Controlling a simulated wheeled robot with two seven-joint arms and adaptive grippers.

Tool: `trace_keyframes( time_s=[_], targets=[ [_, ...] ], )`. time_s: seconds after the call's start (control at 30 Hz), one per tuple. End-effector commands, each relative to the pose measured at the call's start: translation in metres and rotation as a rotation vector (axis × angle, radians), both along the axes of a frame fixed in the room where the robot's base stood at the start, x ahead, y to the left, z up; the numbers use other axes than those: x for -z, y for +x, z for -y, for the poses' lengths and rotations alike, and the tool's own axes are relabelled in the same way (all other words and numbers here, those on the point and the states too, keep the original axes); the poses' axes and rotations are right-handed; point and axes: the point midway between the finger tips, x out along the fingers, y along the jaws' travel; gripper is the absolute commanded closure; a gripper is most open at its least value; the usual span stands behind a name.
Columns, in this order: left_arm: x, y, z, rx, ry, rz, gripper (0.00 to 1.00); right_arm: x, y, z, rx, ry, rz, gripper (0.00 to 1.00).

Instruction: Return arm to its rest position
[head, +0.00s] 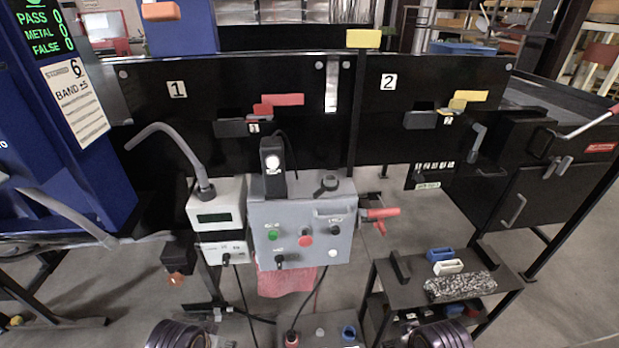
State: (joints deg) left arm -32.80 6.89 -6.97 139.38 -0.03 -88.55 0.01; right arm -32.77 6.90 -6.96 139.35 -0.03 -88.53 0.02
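Two dark ridged round parts, which look like links of my arms, show at the bottom edge, one left of centre and one right of centre. Both are cut off by the frame. I cannot make out fingers of my left or right gripper, and nothing is seen held. Ahead stands a grey control box (315,228) with green, red and black knobs and a black handheld device on top. Beside it is a white meter box (217,214) with a dark display and a curved grey tube.
A black conveyor wall (300,135) with bays 1 and 2 runs across the back. A blue detector housing (60,140) stands left. A small dark shelf (390,290) with blue and white holders (448,266) is at lower right. A black cabinet (515,195) stands right. Open floor shows between them.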

Motion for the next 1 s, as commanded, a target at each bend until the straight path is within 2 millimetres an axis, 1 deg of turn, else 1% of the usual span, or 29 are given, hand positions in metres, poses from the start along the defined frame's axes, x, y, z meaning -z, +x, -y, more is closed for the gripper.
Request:
trace_keyframes(
  time_s=[0.27,0.37,0.43,0.7,0.87,1.0],
  targets=[
    [0.029,0.007,0.0,0.002,0.004,-0.01,0.55,0.029,0.007,0.0,-0.002,-0.004,-0.01,0.5],
    [0.043,0.01,0.0,0.004,0.006,-0.013,0.55,0.043,0.009,0.0,-0.004,-0.006,-0.014,0.5],
    [0.056,0.011,0.0,0.004,0.007,-0.018,0.55,0.056,0.011,0.0,-0.004,-0.007,-0.018,0.5],
    [0.123,0.016,-0.003,0.01,0.015,-0.038,0.55,0.123,0.016,0.003,-0.009,-0.015,-0.039,0.5],
    [0.163,0.014,-0.006,0.012,0.021,-0.051,0.55,0.163,0.014,0.006,-0.012,-0.02,-0.05,0.5],
    [0.197,0.009,-0.009,0.015,0.025,-0.06,0.55,0.197,0.009,0.009,-0.015,-0.025,-0.061,0.5]
  ],
)
